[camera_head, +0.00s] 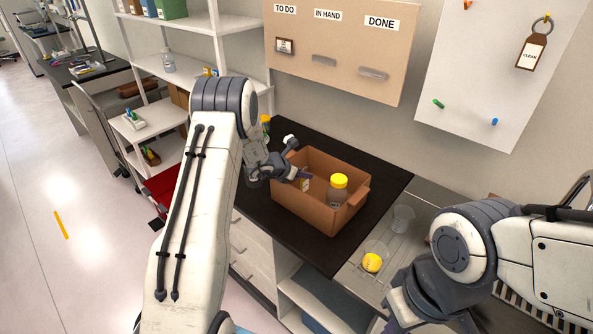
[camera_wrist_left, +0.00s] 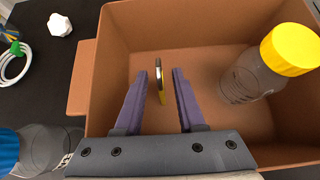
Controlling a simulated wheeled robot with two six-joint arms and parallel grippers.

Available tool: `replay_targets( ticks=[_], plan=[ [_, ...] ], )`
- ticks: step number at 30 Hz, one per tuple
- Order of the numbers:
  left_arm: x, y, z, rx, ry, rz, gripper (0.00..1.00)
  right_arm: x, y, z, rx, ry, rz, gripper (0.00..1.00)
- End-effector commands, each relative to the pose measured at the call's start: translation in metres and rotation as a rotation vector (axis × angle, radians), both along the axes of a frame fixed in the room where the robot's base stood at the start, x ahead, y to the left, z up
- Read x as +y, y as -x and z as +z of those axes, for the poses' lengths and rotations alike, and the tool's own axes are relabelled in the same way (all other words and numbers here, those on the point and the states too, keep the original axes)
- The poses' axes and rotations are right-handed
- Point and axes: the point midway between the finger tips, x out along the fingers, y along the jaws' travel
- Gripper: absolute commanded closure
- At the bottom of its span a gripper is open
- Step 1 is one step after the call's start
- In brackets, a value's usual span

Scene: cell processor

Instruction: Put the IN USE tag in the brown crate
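The brown crate (camera_head: 318,219) stands on the black counter, with its inside also filling much of the left wrist view (camera_wrist_left: 215,28). My left gripper (camera_head: 300,176) is over the left part of the crate, pointing down into it. In the left wrist view its two purple fingers (camera_wrist_left: 160,72) are apart. A thin tag (camera_wrist_left: 160,80), dark with a yellow part, shows edge-on between them, with a gap on each side. It also shows as a small brown-yellow patch by the fingers in the head view (camera_head: 305,182). Its lettering cannot be read. My right gripper's fingers do not show.
A yellow-capped bottle (camera_head: 338,188) stands inside the crate on the right. A clear cup (camera_head: 402,218) and a cup with something yellow (camera_head: 373,262) stand right of the crate. A CLEAN tag (camera_head: 531,51) hangs on the white pegboard (camera_head: 480,75).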

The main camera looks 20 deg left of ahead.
Motion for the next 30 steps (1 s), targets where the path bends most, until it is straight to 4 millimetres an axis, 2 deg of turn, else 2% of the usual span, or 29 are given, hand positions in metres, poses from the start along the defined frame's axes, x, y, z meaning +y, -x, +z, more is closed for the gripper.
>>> replay_targets(
  ticks=[5, 6, 9, 18, 24, 30],
  plan=[
    [-0.001, 0.001, 0.016, 0.005, 0.001, -0.002, 0.62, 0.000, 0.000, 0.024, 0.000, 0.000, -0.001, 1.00],
    [0.003, 0.007, 0.015, 0.002, 0.000, 0.001, 0.62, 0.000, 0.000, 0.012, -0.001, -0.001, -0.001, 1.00],
    [0.009, 0.024, 0.028, 0.000, 0.000, 0.002, 0.62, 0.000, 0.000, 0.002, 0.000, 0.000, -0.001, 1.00],
    [0.025, 0.070, 0.071, -0.002, 0.000, 0.001, 0.62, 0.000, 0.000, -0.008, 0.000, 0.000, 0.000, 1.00],
    [0.031, 0.085, 0.085, 0.000, 0.001, 0.001, 0.62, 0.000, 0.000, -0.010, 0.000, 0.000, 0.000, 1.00],
    [0.028, 0.088, 0.088, 0.000, -0.004, -0.014, 0.62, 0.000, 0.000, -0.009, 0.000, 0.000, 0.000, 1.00]
  ],
)
